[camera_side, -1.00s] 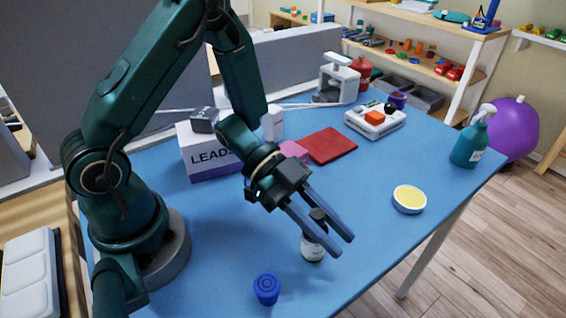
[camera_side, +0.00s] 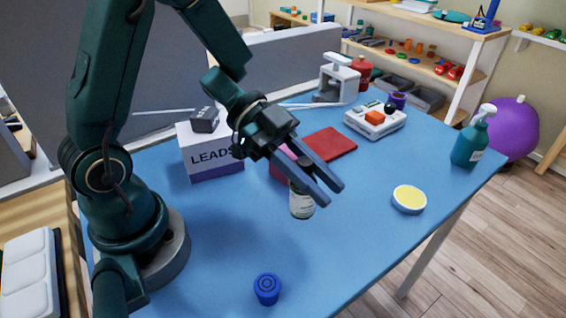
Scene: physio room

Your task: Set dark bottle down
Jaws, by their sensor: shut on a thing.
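The bottle is over the middle of the blue table (camera_side: 230,235). I cannot tell for sure whether its base touches the table.
A pink item (camera_side: 281,167) and a red mat (camera_side: 331,145) lie just behind the bottle. A LEADS box (camera_side: 212,160) stands behind left, a blue cap-like item (camera_side: 267,289) in front, a yellow-topped round tin (camera_side: 409,198) at right. Free table lies between.

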